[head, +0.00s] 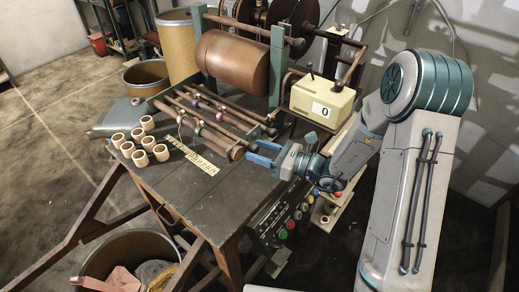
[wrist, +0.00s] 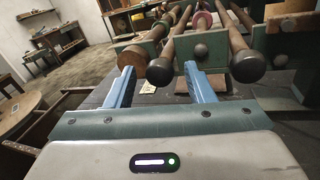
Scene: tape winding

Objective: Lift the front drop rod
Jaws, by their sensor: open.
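Several long rods lie side by side across the front of the winding machine (head: 196,66). The front drop rod (head: 205,122) appears to be the one just behind the brown front roller (head: 190,128). In the wrist view its dark rounded end (wrist: 160,70) shows between my fingertips, with the roller's end (wrist: 132,57) to its left. Another rod's large end knob (wrist: 247,65) is right of the fingers. My gripper (head: 254,153) is open, with its blue fingers (wrist: 160,75) pointing at the rod ends. Whether a finger touches the rod is unclear.
Several pale tape rolls (head: 142,158) and a yellowish strip (head: 195,157) lie on the dark table (head: 205,195). A cream counter box (head: 322,98) stands behind my gripper. A control panel with coloured buttons (head: 290,225) is below the table's right edge.

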